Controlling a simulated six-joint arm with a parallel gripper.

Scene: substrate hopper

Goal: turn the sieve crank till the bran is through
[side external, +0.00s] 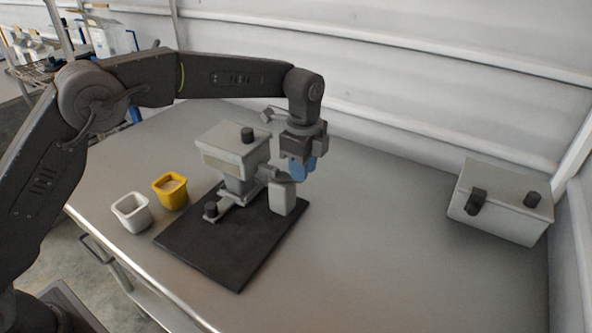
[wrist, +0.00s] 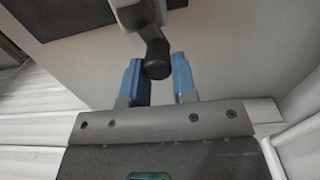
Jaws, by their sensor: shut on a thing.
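The sieve machine, a pale grey hopper box (side external: 228,152) with a black knob on top, stands on a black mat (side external: 215,252). Its crank is on the right side, partly hidden by my gripper in the side view. My gripper (side external: 301,170), with blue fingers, points down at that side. In the wrist view my gripper (wrist: 158,80) has its two blue fingers on either side of the dark crank handle (wrist: 157,58) and is shut on it. The bran inside the hopper is not visible.
A yellow cup (side external: 168,196) with pale contents and a white cup (side external: 130,215) stand left of the mat. A low lever with a black knob (side external: 210,210) sits at the machine's front. A grey box (side external: 492,207) with black knobs stands far right. The table between is clear.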

